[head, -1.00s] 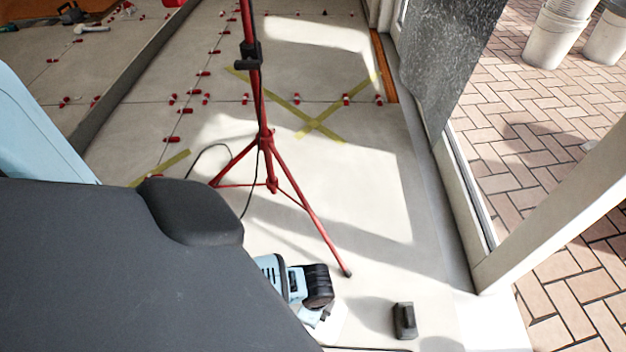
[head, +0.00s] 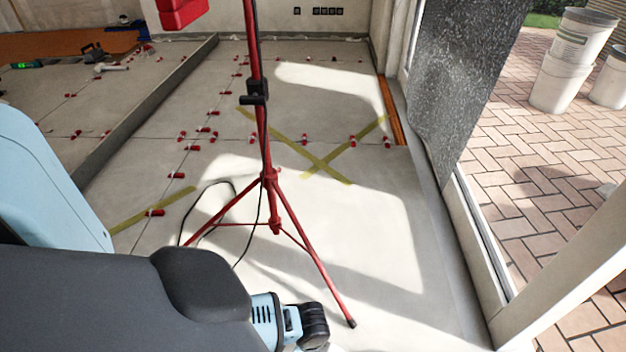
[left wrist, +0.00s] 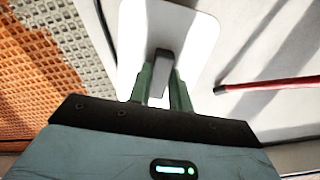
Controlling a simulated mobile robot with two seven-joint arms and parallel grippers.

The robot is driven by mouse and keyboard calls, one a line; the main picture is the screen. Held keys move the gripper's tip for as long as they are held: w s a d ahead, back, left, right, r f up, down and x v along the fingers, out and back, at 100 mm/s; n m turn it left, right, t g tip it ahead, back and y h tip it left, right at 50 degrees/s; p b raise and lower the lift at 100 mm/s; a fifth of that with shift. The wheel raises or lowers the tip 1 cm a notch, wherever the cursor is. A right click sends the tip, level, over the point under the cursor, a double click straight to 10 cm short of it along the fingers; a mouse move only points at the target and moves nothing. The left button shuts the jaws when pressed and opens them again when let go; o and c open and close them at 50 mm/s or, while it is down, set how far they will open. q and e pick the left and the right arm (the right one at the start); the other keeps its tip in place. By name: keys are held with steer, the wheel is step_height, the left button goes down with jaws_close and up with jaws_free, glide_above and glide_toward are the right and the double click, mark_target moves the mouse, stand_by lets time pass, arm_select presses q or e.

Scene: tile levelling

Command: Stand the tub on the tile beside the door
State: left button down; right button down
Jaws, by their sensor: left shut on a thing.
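My left gripper (left wrist: 160,88) is shut on the upright grey grip (left wrist: 158,62) of a white, rounded-rectangular thing (left wrist: 195,35). The white thing lies beyond the fingertips in the left wrist view; I cannot tell from its shape whether it is the tub. In the head view my left wrist is at the bottom middle, its fingers below the frame. Pale tile (head: 385,240) lies along the door frame (head: 480,250) at the right, partly sunlit and bare. My right gripper is not in view.
A red tripod (head: 272,185) stands on the tiles beside my left arm, with a dark cable at its feet. Yellow tape (head: 320,165) forms a cross farther back. Several red clips line the joints. White buckets (head: 560,80) stand on brick paving outside.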

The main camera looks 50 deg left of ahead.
arm_select(q)
steer(key=shift+r, duration=0.15)
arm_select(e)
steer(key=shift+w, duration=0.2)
arm_select(q)
steer(key=shift+f, duration=0.2)
steer(key=c, duration=1.3)
jaws_free()
steer(key=shift+r, duration=0.1)
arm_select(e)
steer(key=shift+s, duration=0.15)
arm_select(q)
steer(key=shift+r, duration=0.35)
step_height(320, 180, up, 11)
steer(key=p, duration=0.6)
steer(key=shift+r, duration=0.2)
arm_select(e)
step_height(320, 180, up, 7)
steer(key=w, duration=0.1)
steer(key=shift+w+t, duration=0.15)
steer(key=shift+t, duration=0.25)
